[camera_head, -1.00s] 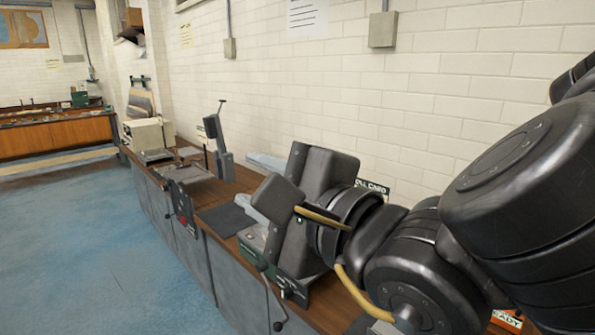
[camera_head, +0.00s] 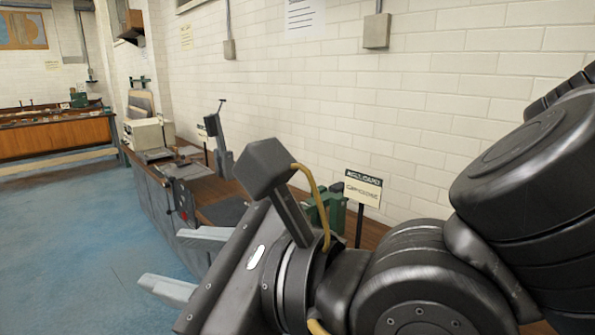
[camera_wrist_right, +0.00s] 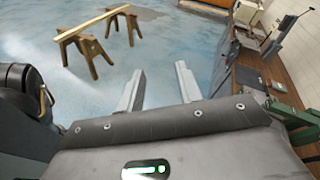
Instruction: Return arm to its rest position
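My right arm fills the right side of the head view. Its gripper (camera_head: 187,262) points left over the blue floor, in front of the workbench, with its two grey fingers apart and nothing between them. In the right wrist view the same open gripper (camera_wrist_right: 157,88) shows two parallel fingers with bare floor between them. The wrist hides part of the bench in the head view.
A long workbench (camera_head: 152,197) with machines runs along the white brick wall. A sign on a post (camera_head: 362,190) stands behind my right wrist. Wooden trestles with a plank (camera_wrist_right: 95,40) stand on the floor. The blue floor (camera_head: 85,255) to the left is clear.

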